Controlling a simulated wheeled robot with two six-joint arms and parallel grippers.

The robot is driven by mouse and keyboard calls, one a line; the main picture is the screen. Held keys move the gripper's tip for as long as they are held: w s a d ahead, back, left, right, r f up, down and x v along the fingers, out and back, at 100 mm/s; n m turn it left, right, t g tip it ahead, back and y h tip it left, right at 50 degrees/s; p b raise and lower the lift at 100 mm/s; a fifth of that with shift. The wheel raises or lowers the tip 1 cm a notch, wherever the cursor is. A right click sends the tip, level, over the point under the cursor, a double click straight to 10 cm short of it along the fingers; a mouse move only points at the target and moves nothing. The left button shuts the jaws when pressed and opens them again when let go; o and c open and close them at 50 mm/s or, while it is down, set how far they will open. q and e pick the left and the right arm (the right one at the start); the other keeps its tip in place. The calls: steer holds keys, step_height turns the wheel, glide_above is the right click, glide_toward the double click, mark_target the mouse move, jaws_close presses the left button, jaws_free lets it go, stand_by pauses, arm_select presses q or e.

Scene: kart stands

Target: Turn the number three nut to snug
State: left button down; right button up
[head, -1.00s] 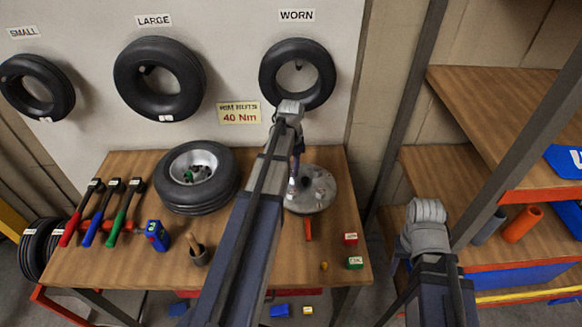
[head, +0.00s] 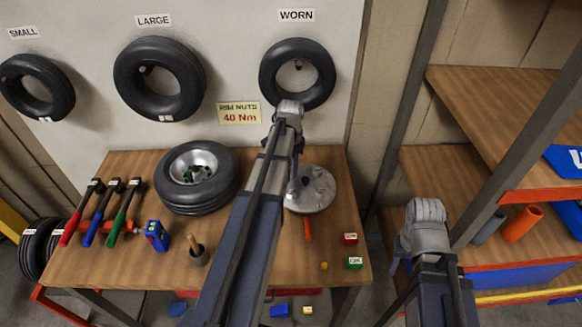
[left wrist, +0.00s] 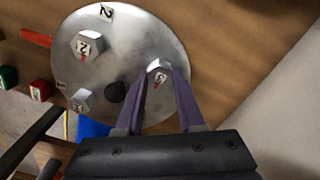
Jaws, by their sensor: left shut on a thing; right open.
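A round grey metal disc (head: 325,202) lies at the right of the workbench. In the left wrist view the disc (left wrist: 125,55) carries hex nuts on its face. The number three nut (left wrist: 158,66) has a white label and a red mark on top. My left gripper (left wrist: 158,80) is shut on it, one purple finger on each side. The number two nut (left wrist: 88,46) and the number one nut (left wrist: 83,101) stand apart from the fingers. In the head view my left gripper (head: 293,196) is low over the disc, partly hidden by my arm. My right gripper is hidden.
A dark post (left wrist: 115,92) stands near the disc's middle. Red (head: 350,239) and green (head: 355,263) blocks sit right. Shelves stand further right.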

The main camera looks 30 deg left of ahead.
arm_select(q)
steer(key=c, duration=0.5)
jaws_free()
steer(key=shift+r, duration=0.1)
step_height(320, 180, up, 8)
steer(key=p, duration=0.8)
steer(key=shift+f, duration=0.2)
